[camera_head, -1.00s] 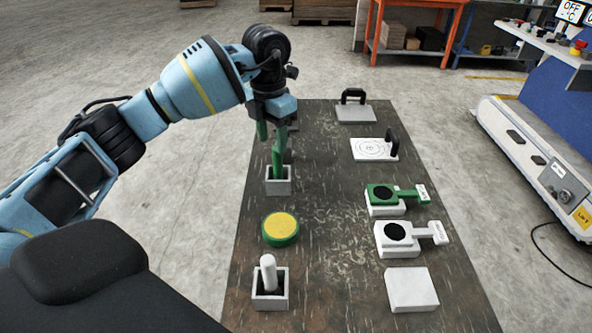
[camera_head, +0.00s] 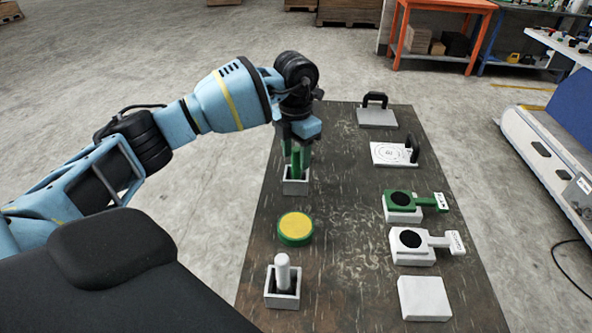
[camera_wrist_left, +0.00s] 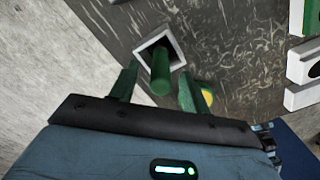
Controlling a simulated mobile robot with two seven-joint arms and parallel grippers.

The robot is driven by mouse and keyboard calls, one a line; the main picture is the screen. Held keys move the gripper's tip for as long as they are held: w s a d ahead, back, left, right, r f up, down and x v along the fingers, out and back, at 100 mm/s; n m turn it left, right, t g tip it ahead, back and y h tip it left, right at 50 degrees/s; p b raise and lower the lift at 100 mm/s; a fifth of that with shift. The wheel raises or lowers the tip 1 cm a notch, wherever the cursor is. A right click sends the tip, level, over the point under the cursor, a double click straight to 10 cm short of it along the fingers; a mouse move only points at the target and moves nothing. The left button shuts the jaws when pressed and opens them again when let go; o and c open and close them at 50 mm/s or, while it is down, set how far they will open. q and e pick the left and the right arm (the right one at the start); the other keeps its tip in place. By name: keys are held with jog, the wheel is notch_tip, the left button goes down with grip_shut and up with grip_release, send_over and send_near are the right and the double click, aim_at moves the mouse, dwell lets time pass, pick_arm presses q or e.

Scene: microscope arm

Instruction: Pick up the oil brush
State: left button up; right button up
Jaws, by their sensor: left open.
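The oil brush, which I take to be the green upright handle, stands in a grey square holder (camera_head: 296,187) at the far left of the dark table. In the left wrist view the green oil brush (camera_wrist_left: 160,72) rises from its holder (camera_wrist_left: 143,48). My left gripper (camera_head: 297,158) points down over this holder. Its green fingers (camera_wrist_left: 158,80) are open, one on each side of the handle, with gaps visible. In the head view the fingers and handle overlap and are hard to separate. My right gripper is not in view.
A white handle stands in a second grey holder (camera_head: 283,292) nearer me. A round green and yellow pad (camera_head: 296,228) lies between the holders. Green (camera_head: 402,207) and white (camera_head: 412,246) fixtures and a white block (camera_head: 424,298) line the table's right side.

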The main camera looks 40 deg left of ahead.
pick_arm(q)
jog(key=shift+w+f, duration=0.1)
jog(key=shift+f, duration=1.35)
grip_shut()
notch_tip(320, 180, up, 10)
jog(key=shift+r, duration=0.1)
